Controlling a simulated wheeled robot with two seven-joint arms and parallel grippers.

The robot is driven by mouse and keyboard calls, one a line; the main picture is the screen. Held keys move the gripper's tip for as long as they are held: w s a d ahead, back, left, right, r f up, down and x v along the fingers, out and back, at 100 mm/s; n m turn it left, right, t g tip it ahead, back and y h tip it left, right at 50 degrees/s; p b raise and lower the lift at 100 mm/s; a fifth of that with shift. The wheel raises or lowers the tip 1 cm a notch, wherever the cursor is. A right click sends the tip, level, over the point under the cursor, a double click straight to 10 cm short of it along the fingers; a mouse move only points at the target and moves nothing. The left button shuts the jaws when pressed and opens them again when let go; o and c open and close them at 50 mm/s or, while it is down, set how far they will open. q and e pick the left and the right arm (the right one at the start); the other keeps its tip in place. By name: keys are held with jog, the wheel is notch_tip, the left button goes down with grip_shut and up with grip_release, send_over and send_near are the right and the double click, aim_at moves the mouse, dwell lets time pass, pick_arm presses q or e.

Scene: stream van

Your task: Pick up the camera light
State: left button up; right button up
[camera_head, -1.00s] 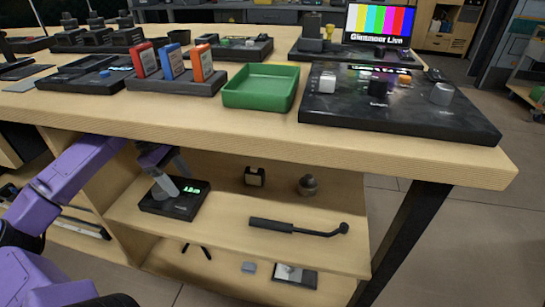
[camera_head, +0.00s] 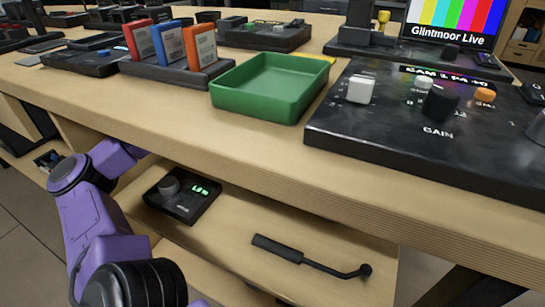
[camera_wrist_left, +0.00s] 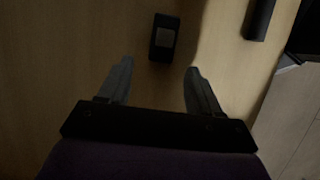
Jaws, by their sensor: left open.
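The camera light appears to be the small black block with a grey square face (camera_wrist_left: 164,37) on the wooden shelf. It lies just beyond my left fingertips in the left wrist view, roughly centred between them and apart from them. My left gripper (camera_wrist_left: 157,70) is open and empty, with both grey fingers spread. In the head view my purple left arm reaches in under the tabletop, and its gripper and the light are hidden there. My right gripper is not in view.
The worktop (camera_head: 190,112) overhangs the shelf (camera_head: 225,235). On the shelf are a black dial box with green digits (camera_head: 183,195) and a black bent-neck tool (camera_head: 310,260). A dark bar (camera_wrist_left: 259,18) lies right of the light. A green tray (camera_head: 270,85) stands above.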

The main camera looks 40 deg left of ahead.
pick_arm(q)
jog(key=shift+w+d+f, duration=0.1)
jog(key=shift+w+d, duration=0.1)
jog(key=shift+d, duration=0.4)
jog(key=shift+w+d, duration=0.15)
jog(key=shift+d, duration=0.45)
jog(key=b+x, duration=0.3)
jog(key=x, duration=0.2)
jog(key=shift+d, duration=0.1)
jog(key=shift+c, duration=0.3)
jog(key=c, duration=1.1)
jog(key=shift+o, duration=0.2)
